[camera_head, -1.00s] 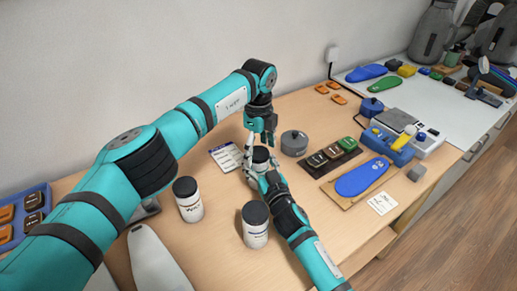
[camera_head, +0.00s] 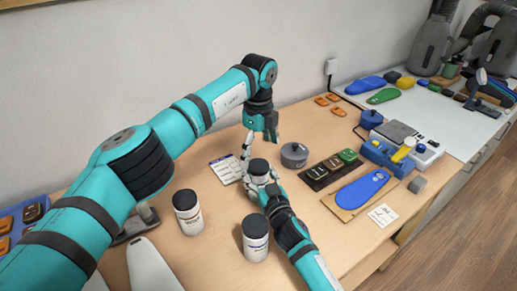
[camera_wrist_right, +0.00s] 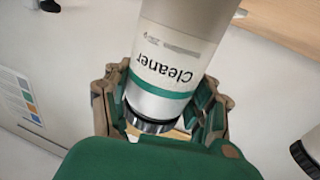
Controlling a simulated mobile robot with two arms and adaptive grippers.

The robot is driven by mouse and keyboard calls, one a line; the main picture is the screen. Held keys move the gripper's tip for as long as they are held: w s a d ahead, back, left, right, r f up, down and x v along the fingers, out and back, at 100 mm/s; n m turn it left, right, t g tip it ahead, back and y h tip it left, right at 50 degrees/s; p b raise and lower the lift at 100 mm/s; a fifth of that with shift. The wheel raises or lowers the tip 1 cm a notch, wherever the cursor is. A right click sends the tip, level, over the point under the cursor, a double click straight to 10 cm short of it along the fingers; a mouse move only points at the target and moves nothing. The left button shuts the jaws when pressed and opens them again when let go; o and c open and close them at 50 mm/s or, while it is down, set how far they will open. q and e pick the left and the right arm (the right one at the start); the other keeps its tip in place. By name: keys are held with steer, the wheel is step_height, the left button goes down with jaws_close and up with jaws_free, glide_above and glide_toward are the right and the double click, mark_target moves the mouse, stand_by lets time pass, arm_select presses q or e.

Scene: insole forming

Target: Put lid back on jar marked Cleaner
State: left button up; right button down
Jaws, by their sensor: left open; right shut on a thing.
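The jar marked Cleaner (camera_wrist_right: 175,65) fills the upper middle of the right wrist view, its label upside down in the picture. My right gripper (camera_head: 260,184) is shut around this jar near its black-topped end. In the head view a black lid (camera_head: 258,165) shows on top of the held jar; whether it is fully seated I cannot tell. The black end also shows in the wrist view (camera_wrist_right: 148,124), partly hidden by my gripper. My left gripper (camera_head: 259,148) is open and empty, just above and behind the lid, apparently clear of it.
Two white jars with black lids, one left (camera_head: 187,212) and one in front (camera_head: 255,238), stand near the held jar. A grey round pot (camera_head: 294,155), a dark tray (camera_head: 318,177) and a blue insole (camera_head: 362,190) are to the right.

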arm_select(q)
step_height(320, 180, up, 12)
stand_by(0.5)
arm_select(e)
steer(key=shift+c, duration=1.6)
jaws_free()
steer(key=shift+v, duration=3.7)
